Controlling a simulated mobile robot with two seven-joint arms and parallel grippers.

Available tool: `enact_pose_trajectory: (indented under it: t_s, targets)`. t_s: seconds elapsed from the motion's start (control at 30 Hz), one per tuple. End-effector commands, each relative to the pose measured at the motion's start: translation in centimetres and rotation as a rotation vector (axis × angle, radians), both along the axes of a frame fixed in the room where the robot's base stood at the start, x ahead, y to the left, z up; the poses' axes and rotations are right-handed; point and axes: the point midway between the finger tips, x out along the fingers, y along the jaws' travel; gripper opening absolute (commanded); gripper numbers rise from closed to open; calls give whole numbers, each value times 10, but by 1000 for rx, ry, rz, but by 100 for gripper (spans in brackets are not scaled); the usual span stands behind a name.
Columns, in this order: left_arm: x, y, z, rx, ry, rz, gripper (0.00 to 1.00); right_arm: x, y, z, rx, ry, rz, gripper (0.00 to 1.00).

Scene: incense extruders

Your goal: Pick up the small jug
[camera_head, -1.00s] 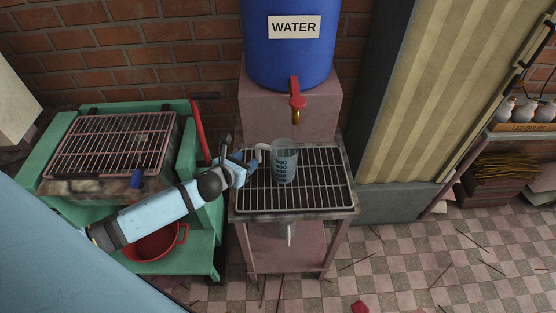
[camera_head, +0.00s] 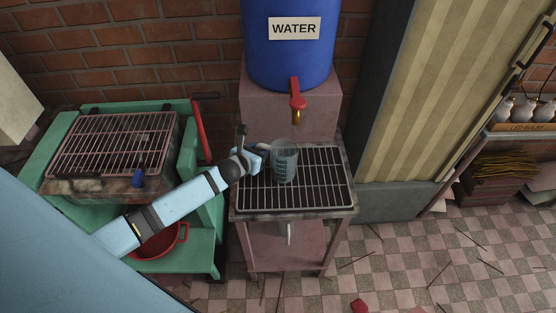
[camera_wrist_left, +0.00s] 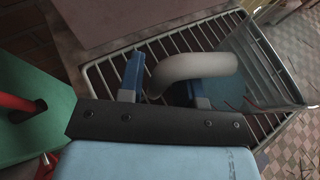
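The small jug (camera_head: 285,163), clear with dark measuring marks and a pale handle, stands upright on the wire rack under the water tap. My left gripper (camera_head: 258,157) is at the jug's left side, by its handle. In the left wrist view the gripper (camera_wrist_left: 163,85) is open, its two blue fingers apart. The pale curved handle (camera_wrist_left: 200,66) reaches into the space between them, and the jug's body (camera_wrist_left: 262,75) is to the right. I cannot tell whether a finger touches the handle. My right gripper is out of view.
A blue water barrel (camera_head: 290,60) with a red tap (camera_head: 297,100) stands behind the rack table (camera_head: 330,207). A green stand (camera_head: 205,215) with a grill (camera_head: 110,148) and red pot is at left. A partly hidden pale object (camera_head: 289,232) shows below the rack.

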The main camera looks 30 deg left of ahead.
Motion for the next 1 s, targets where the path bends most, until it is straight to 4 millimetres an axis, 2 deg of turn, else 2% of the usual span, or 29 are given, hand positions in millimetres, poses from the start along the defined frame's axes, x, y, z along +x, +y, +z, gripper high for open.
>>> enact_pose_trajectory:
  t_s: [0.03,0.1,0.13,0.67,1.0]
  targets:
    - [0,0,0,0,0,0,21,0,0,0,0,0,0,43]
    - [0,0,0,0,0,0,5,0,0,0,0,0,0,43]
    - [0,0,0,0,0,0,0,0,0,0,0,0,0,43]
    - [-3,-2,8,1,-3,-2,0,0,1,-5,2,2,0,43]
    - [-3,-1,69,5,-5,-2,0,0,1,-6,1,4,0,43]
